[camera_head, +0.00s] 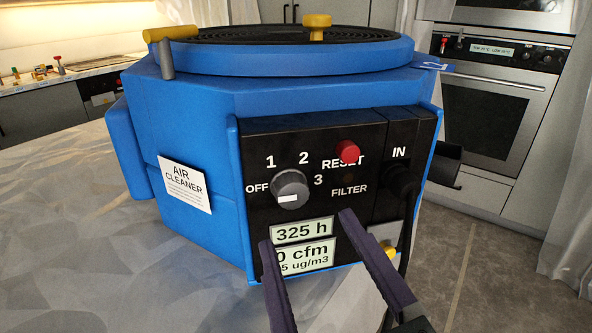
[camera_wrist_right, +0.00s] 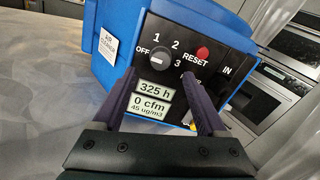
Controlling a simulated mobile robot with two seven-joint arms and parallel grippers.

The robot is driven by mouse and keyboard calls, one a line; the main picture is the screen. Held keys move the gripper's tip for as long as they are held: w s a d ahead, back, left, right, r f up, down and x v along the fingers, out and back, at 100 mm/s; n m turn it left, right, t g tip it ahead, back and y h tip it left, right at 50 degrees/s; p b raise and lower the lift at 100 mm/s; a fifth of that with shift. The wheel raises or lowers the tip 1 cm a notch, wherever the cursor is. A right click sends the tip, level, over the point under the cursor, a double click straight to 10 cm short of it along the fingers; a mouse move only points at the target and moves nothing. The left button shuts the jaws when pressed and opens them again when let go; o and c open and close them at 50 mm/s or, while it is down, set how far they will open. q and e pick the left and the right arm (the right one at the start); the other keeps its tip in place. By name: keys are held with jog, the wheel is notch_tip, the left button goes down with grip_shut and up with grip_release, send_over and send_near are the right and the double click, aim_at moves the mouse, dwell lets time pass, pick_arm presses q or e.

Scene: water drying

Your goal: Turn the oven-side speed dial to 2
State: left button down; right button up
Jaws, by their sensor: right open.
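A blue air cleaner (camera_head: 190,120) stands on the grey-covered surface, with an oven behind it at the right. Its black front panel carries the grey round speed dial (camera_head: 290,190), ringed by OFF, 1, 2 and 3. A white mark shows on the dial's face; I cannot surely tell which label it points to. The display (camera_head: 303,256) reads 0 cfm. My right gripper (camera_head: 306,228) is open and empty, its fingers spread in front of the panel, below the dial. In the right wrist view the dial (camera_wrist_right: 159,57) shows just beyond the fingertips, apart from them. My left gripper is out of view.
A red RESET button (camera_head: 347,151) sits right of the dial, above the FILTER label. A black plug (camera_head: 402,180) and cable are at the panel's IN side. The oven (camera_head: 485,110) stands behind at right. Yellow-handled parts (camera_head: 170,34) top the cleaner.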

aim_at(294, 196)
jog(key=x, duration=0.6)
jog(key=shift+w, duration=0.4)
jog(key=shift+c, duration=0.3)
grip_shut()
